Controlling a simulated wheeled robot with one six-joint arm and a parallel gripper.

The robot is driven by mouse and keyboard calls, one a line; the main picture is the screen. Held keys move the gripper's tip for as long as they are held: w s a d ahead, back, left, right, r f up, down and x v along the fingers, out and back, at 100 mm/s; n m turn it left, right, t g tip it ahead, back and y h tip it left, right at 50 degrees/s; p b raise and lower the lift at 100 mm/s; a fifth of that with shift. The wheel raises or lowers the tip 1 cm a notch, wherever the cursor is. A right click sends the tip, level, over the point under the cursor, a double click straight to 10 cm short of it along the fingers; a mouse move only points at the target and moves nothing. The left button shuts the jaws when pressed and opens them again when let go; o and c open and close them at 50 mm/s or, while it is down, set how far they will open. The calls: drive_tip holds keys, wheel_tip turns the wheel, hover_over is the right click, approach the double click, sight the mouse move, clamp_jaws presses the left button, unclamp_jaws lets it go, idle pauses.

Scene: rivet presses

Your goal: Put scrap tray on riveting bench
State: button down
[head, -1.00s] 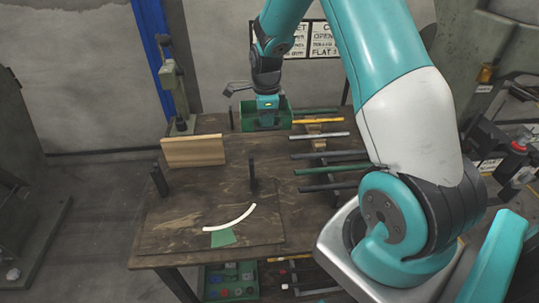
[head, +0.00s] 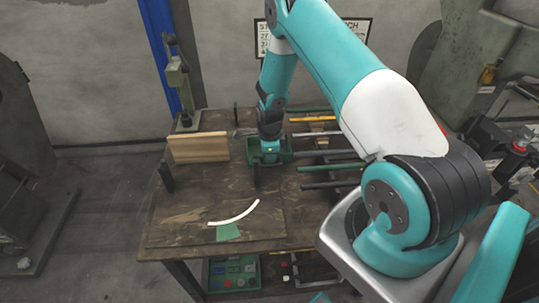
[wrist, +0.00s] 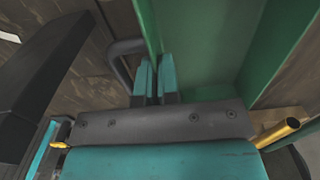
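The green scrap tray (head: 286,156) is over the back-middle of the dark wooden riveting bench (head: 178,215) in the head view. My gripper (head: 266,152) is at the tray, partly in front of it. In the wrist view the teal fingers (wrist: 156,78) are close together on either side of the tray's thin green wall (wrist: 148,22). The tray's inside (wrist: 200,45) opens to the right there. My arm and gripper hide part of the tray. I cannot tell whether its bottom touches the bench.
A wooden block (head: 199,148) stands at the back left, near a dark upright post (head: 166,176). Several rods (head: 330,168) lie along the right. A white arc strip (head: 236,216) and a green patch (head: 228,232) lie on the clearer front. A green bin (head: 233,287) sits below.

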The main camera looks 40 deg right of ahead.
drive_tip(key=c, duration=1.4)
unclamp_jaws()
drive_tip(key=shift+o, duration=0.2)
drive_tip(key=shift+r, duration=0.1)
drive_tip(key=shift+r, duration=0.3)
wheel_tip(320, 180, up, 11)
drive_tip(key=b, duration=0.3)
drive_tip(key=s+a+r+n+y, duration=0.1)
drive_tip(key=s+a+r+n, duration=0.1)
drive_tip(key=a+r+n, duration=0.45)
drive_tip(key=s+a+r+n+y, duration=0.1)
drive_tip(key=s+a+r+n, duration=0.2)
drive_tip(key=a+r+n, duration=0.4)
drive_tip(key=s+a+r+n+y, duration=0.1)
drive_tip(key=s+a+r+n, duration=0.3)
drive_tip(key=s+a+n, duration=0.3)
drive_tip(key=s+a+r+n+y, duration=0.1)
drive_tip(key=s+a+r+n, duration=0.4)
drive_tip(key=s+n, duration=0.6)
drive_tip(key=s+a, duration=0.1)
drive_tip(key=s, duration=0.1)
drive_tip(key=shift+s+a, duration=0.35)
drive_tip(key=shift+s, duration=0.05)
drive_tip(key=shift+n, duration=0.25)
